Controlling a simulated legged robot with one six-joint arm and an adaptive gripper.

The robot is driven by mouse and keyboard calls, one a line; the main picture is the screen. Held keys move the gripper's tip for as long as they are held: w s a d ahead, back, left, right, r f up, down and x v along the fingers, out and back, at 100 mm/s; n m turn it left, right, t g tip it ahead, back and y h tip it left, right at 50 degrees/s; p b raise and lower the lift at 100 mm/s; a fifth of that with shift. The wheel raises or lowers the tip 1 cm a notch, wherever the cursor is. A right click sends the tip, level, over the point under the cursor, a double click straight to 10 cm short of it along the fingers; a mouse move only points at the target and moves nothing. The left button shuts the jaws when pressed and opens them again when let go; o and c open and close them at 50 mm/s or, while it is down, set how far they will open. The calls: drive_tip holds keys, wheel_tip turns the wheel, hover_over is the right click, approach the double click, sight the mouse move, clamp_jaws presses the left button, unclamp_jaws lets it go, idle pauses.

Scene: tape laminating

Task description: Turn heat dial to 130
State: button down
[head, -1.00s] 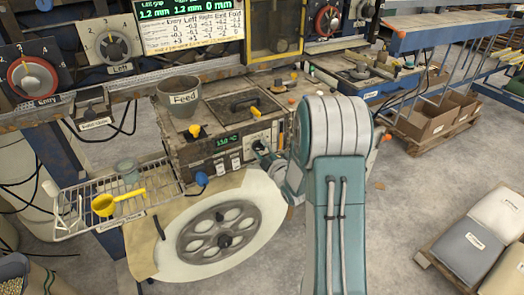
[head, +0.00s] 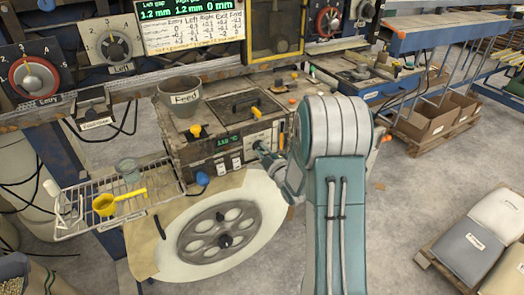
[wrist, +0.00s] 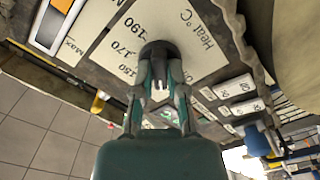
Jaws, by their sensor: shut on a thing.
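The heat dial is a dark knob (wrist: 160,50) on a pale plate (wrist: 203,62) marked "Heat °C", with 150, 170 and 190 readable in the wrist view. My gripper (wrist: 159,84) has its fingers closed around the knob from both sides. The fingers hide part of the knob, and I cannot tell which number it points to. In the head view my gripper (head: 262,150) meets the front of the machine box (head: 190,150), right of a green display (head: 229,140). The display's digits are too small to read surely.
A grey "Feed" pot (head: 183,102) stands on the box. A large spoked wheel (head: 219,232) is below it. A wire shelf (head: 90,215) with a yellow scoop (head: 108,204) is at left. White switches (wrist: 240,97) sit beside the heat plate.

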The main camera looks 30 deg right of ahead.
drive_tip(key=m, duration=0.5)
drive_tip(key=shift+f+m, duration=0.3)
drive_tip(key=shift+m, duration=0.1)
drive_tip(key=shift+s, duration=0.1)
idle(0.3)
drive_tip(key=c, duration=0.7)
unclamp_jaws()
drive_tip(key=shift+f, duration=0.1)
drive_tip(key=shift+r, duration=0.2)
drive_tip(key=s, duration=1.1)
drive_tip(key=shift+s+d, duration=0.2)
drive_tip(key=shift+s, duration=0.15)
